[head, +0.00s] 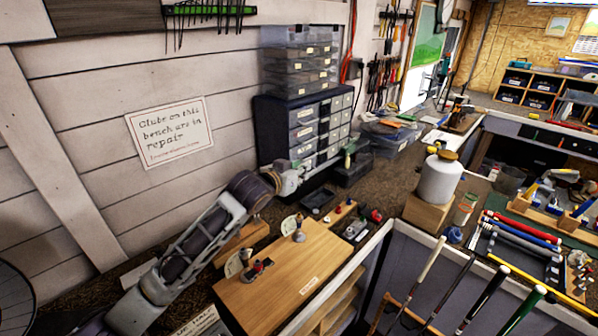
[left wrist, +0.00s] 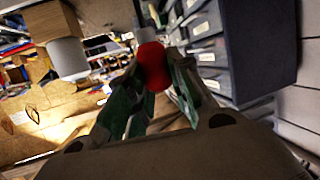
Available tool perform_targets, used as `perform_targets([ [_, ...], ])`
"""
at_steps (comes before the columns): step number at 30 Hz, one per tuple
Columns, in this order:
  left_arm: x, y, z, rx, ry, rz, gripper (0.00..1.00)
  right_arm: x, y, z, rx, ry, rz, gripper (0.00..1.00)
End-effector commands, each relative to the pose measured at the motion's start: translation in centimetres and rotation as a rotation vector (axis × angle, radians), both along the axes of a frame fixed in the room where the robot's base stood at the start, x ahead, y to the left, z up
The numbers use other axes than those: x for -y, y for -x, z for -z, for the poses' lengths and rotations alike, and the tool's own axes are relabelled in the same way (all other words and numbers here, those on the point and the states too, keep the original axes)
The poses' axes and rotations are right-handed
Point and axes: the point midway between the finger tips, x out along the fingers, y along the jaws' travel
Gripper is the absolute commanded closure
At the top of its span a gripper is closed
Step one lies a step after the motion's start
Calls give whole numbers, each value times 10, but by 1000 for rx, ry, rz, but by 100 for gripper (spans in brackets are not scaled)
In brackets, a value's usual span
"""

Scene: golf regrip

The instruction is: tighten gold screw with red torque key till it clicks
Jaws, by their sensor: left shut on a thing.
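My left gripper (head: 303,168) reaches in from the left, above the bench in front of the drawer cabinet. In the left wrist view my left gripper (left wrist: 150,88) is shut on a red rounded thing, which looks like the red torque key (left wrist: 153,65). It sits between the green-padded fingers. In the head view the key is too small or hidden to make out. I cannot pick out the gold screw in either view. My right gripper is not in view.
A wooden cabinet top (head: 275,290) carries small stands, one with a gold-coloured part (head: 298,236). A drawer cabinet (head: 310,130) stands against the wall. A white canister (head: 439,180) sits on a wooden block (head: 427,213). Several club shafts (head: 430,260) stand at the front right.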

Motion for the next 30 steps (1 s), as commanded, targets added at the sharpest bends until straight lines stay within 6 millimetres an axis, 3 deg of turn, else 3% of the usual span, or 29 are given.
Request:
perform_targets([
  [20, 0, 0, 34, -1, 0, 0, 100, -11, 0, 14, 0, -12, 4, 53],
  [30, 0, 0, 52, 0, 0, 0, 100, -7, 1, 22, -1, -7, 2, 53],
])
